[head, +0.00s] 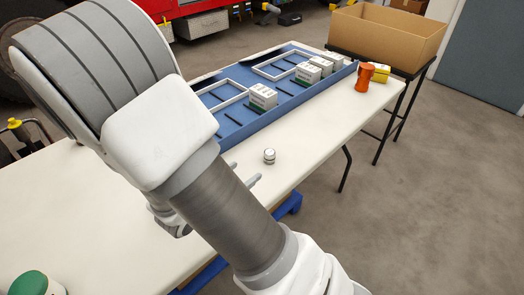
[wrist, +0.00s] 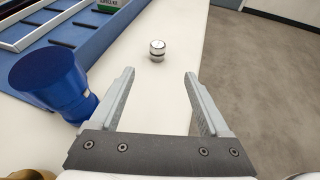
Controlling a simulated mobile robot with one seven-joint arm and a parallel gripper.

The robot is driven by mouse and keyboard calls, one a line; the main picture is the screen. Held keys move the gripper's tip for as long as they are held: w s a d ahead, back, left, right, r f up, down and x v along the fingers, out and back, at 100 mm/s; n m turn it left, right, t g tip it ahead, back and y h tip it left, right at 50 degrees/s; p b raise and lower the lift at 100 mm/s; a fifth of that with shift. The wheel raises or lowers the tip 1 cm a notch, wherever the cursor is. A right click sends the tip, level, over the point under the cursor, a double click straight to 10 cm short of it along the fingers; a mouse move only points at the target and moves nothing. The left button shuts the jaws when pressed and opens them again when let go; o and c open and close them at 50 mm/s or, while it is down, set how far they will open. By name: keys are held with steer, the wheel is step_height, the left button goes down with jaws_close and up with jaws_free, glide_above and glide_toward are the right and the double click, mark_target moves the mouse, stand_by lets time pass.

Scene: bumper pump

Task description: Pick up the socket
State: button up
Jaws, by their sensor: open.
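The socket (head: 269,156) is a small silver cylinder standing upright on the white table, near its right edge. It also shows in the wrist view (wrist: 157,50), beyond the fingertips and roughly midway between them. My gripper (wrist: 160,75) is open with nothing between its two grey fingers. In the head view my arm hides most of the gripper, and only the finger ends (head: 243,173) show, a little short of the socket.
A blue tray (head: 235,130) with white boxes (head: 263,97) lies behind. An orange bottle (head: 364,78), a yellow item (head: 380,73) and a cardboard box (head: 388,35) are at the far right.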

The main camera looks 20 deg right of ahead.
mark_target(267, 156)
steer(key=shift+w+d+f, duration=0.15)
steer(key=shift+w+f, duration=0.1)
steer(key=shift+f, duration=0.15)
steer(key=b+x, duration=0.5)
steer(key=x, duration=1.1)
steer(key=shift+w+d+f, duration=0.1)
steer(key=shift+w+d, duration=0.05)
steer(key=shift+w, duration=0.2)
jaws_close()
